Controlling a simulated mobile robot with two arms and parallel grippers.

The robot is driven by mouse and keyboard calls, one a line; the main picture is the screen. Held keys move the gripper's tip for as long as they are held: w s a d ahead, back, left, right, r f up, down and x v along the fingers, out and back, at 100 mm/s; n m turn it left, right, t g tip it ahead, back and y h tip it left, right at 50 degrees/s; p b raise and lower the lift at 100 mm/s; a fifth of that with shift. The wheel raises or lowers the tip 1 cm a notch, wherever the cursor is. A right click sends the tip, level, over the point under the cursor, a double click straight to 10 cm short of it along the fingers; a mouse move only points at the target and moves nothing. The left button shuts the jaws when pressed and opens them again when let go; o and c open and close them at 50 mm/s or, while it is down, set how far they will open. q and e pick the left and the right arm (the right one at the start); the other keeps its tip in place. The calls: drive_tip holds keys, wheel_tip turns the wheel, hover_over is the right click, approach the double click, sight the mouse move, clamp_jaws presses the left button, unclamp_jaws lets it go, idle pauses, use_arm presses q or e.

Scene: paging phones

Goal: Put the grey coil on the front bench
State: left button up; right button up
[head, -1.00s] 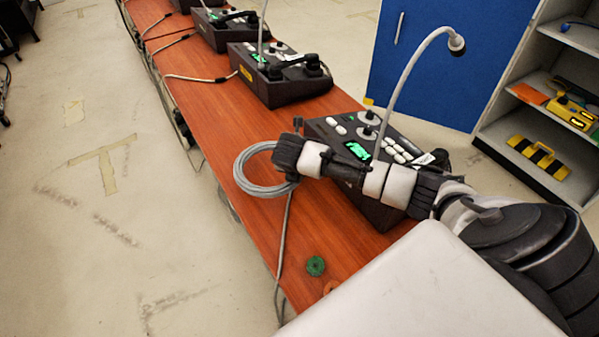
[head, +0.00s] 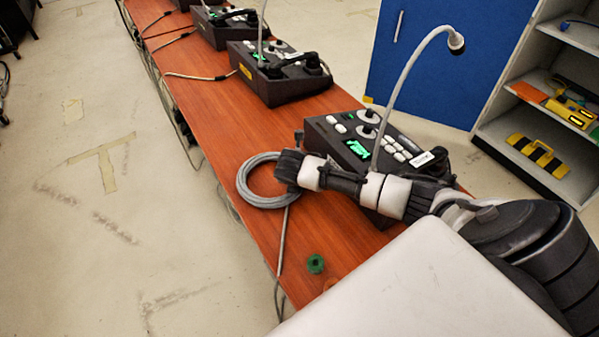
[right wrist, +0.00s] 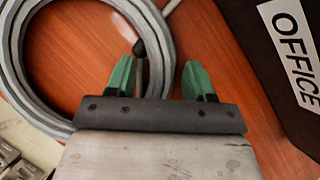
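The grey coil (head: 245,190) is a ring of cable near the left edge of the orange-brown bench (head: 215,125), beside the nearest phone. It appears to lie flat on the bench. My right gripper (head: 284,168) is low over the coil's right side. In the right wrist view, the green fingers (right wrist: 158,80) stand apart, one inside the ring and one outside, with part of the coil (right wrist: 80,119) between and beneath them. The fingers look open; any contact is hard to tell. My left gripper is out of view.
The nearest dark paging phone (head: 345,130) with a gooseneck microphone stands right of the coil, and another phone (head: 285,85) stands beyond. A blue cabinet (head: 425,65) and shelves stand at right. Bare bench shows beyond the coil.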

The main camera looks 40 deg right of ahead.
drive_tip(key=v, duration=1.2)
drive_tip(key=shift+p, duration=0.4)
drive_tip(key=shift+a, duration=0.1)
